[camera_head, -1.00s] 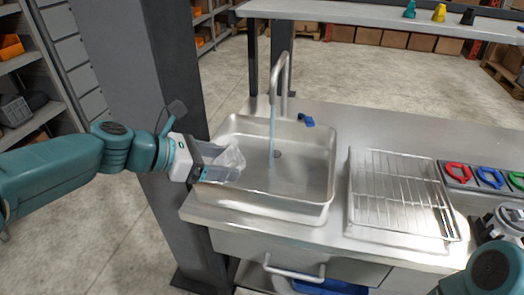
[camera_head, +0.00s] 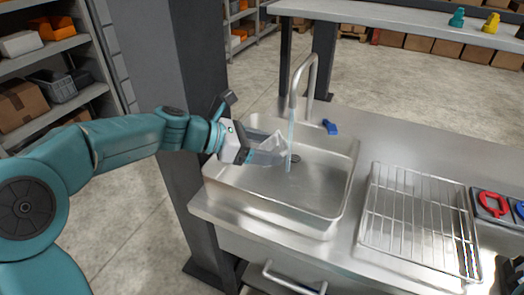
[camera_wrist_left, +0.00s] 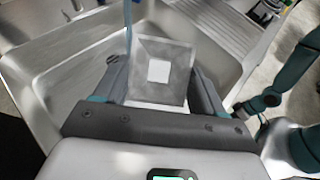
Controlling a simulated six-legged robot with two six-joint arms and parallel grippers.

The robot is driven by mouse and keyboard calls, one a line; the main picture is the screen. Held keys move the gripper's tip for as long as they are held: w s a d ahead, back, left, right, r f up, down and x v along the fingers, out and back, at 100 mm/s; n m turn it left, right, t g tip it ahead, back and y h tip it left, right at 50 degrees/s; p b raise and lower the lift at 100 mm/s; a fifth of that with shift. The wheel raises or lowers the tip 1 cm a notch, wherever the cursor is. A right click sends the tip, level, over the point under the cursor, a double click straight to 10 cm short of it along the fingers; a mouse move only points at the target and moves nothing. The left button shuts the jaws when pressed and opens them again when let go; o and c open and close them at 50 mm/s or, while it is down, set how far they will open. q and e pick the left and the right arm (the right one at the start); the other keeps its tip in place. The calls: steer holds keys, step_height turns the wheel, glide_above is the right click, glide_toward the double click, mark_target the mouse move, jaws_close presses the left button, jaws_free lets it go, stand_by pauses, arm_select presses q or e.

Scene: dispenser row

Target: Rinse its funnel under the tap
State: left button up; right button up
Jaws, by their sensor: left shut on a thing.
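My left gripper (camera_head: 262,157) is over the left part of the sink (camera_head: 330,222), shut on a clear, pale funnel (camera_head: 272,143). In the left wrist view the funnel (camera_wrist_left: 172,92) sits between both fingers, its square opening facing the camera. The tap (camera_head: 313,75) is on and a thin water stream (camera_head: 291,135) falls toward the drain. The stream passes close to the funnel's right side in the head view, and by its upper left edge in the wrist view. It appears to fall beside the funnel. Only a dark piece of my right arm shows at lower right; its fingers are unclear.
A blue tap handle (camera_head: 330,127) stands behind the sink. A dark column (camera_head: 185,120) stands behind my left arm. The sink's right half is free.

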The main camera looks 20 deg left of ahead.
mark_target(273, 136)
arm_select(q)
steer(key=w+p, duration=0.2)
steer(key=w, duration=0.2)
steer(key=shift+w+d, duration=0.2)
steer(key=shift+w+f+p, duration=0.2)
steer(key=shift+w+p, duration=0.45)
steer(key=shift+w, duration=0.25)
steer(key=shift+s, duration=0.1)
stand_by(2.5)
